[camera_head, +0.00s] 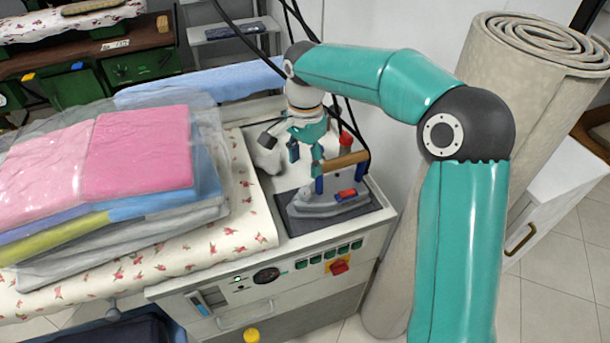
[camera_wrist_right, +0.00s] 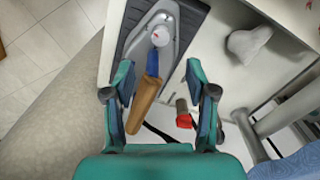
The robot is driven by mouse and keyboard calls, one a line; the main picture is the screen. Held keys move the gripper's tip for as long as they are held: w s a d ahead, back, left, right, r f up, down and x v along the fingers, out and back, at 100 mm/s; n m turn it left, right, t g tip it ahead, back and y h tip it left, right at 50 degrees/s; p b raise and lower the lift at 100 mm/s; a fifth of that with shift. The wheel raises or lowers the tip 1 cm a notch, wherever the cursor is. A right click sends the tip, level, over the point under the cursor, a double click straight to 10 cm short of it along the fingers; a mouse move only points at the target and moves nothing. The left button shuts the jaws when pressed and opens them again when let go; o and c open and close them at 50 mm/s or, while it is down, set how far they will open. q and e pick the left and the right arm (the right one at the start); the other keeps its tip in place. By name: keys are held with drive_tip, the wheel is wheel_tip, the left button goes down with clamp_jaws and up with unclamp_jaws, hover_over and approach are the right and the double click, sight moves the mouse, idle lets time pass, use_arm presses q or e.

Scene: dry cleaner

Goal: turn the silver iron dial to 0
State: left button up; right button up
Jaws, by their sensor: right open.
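The silver iron (camera_head: 325,204) lies flat on a dark mat (camera_head: 300,224) at the right end of the ironing station. It has a wooden handle (camera_head: 342,163) on blue posts and a red button. Its pale round dial (camera_wrist_right: 160,36) shows near the top of the right wrist view, with a small red mark; its setting is too small to read. My right gripper (camera_head: 305,152) is open and empty above and behind the iron. In the wrist view its fingers (camera_wrist_right: 160,75) are spread either side of the wooden handle, and the dial lies beyond the fingertips. My left gripper is out of view.
Plastic-wrapped folded laundry (camera_head: 140,145) lies on the floral padded board (camera_head: 250,215) at left. A pale heart-shaped object (camera_wrist_right: 253,45) is beside the mat. Dark cables hang behind my right gripper. A rolled carpet (camera_head: 530,100) stands at right.

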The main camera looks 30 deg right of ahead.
wheel_tip(320, 180, up, 2)
drive_tip(key=shift+r, duration=0.2)
drive_tip(key=m+p, duration=0.3)
drive_tip(key=m, duration=0.8)
approach(303, 190)
wheel_tip(303, 190, down, 9)
drive_tip(key=shift+f, duration=0.15)
idle(0.3)
drive_tip(key=shift+c, duration=0.3)
clamp_jaws()
